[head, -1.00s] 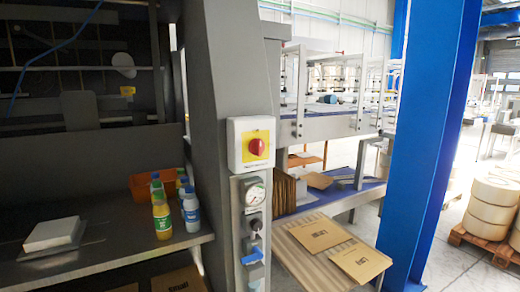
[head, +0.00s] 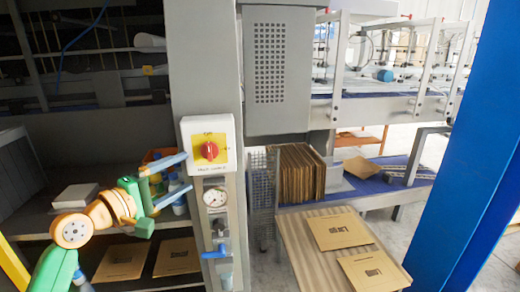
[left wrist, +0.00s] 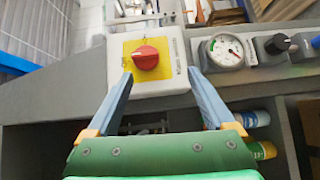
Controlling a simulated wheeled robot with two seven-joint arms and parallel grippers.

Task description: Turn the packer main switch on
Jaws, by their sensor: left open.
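The main switch is a red rotary knob (head: 210,150) on a yellow plate in a white box (head: 221,124), on the grey machine post. The knob also shows in the left wrist view (left wrist: 145,57). My left gripper (head: 189,171), with blue fingers, is open and empty just left of the switch box. In the left wrist view its fingertips (left wrist: 160,75) are spread, one on each side of the knob's lower part, and look apart from it. I cannot tell which mark the knob points to. My right gripper is not in view.
Below the switch are a pressure gauge (head: 214,197) and a blue-handled valve (head: 216,251). Bottles and an orange bin stand on the shelf behind my left gripper. Flat cartons (head: 340,230) lie on a table at right, near a blue pillar (head: 465,170).

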